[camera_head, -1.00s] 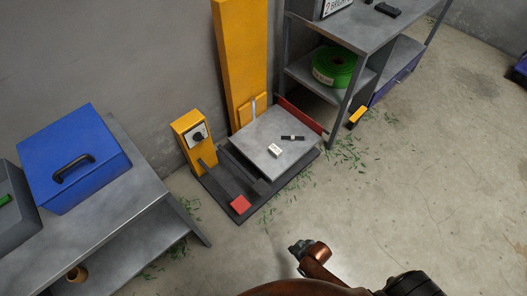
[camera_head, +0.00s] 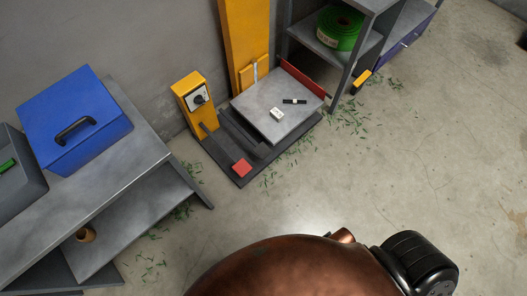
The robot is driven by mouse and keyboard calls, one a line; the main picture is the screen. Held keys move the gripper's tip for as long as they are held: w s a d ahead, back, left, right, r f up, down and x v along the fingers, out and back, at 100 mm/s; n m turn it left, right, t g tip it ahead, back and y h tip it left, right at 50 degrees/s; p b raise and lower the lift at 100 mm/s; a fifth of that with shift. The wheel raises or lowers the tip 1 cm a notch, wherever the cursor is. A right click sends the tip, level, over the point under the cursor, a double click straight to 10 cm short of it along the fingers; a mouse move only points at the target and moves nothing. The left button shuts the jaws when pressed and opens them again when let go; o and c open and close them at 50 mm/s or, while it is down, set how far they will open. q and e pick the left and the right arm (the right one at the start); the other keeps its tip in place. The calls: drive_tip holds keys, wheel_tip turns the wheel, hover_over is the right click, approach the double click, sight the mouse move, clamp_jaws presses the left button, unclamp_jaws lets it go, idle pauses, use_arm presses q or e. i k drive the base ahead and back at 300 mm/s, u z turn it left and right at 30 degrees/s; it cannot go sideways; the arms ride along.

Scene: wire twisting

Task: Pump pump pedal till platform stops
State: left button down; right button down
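The pump pedal is a red pad (camera_head: 242,168) at the end of a dark lever at the front left of a dark base (camera_head: 245,181). The grey platform (camera_head: 262,110) sits raised above the base, beside a yellow column (camera_head: 246,40). A small white block (camera_head: 277,114) and a dark strip with a white band (camera_head: 293,101) lie on the platform. A yellow post with a dial (camera_head: 197,99) stands behind the pedal. Nothing touches the pedal. Neither of my grippers shows; only a brown and black part of my body fills the bottom.
A grey table with a blue toolbox (camera_head: 74,121) stands at left. A grey shelf holding a green roll (camera_head: 340,28) is at the back right. A yellow item (camera_head: 361,82) is by its leg. Open concrete floor (camera_head: 420,170), with green scraps, lies in front and right.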

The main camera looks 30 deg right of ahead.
sight(262, 150)
drive_tip(key=u, duration=2.25)
drive_tip(key=k, duration=0.9)
drive_tip(key=z, duration=1.3)
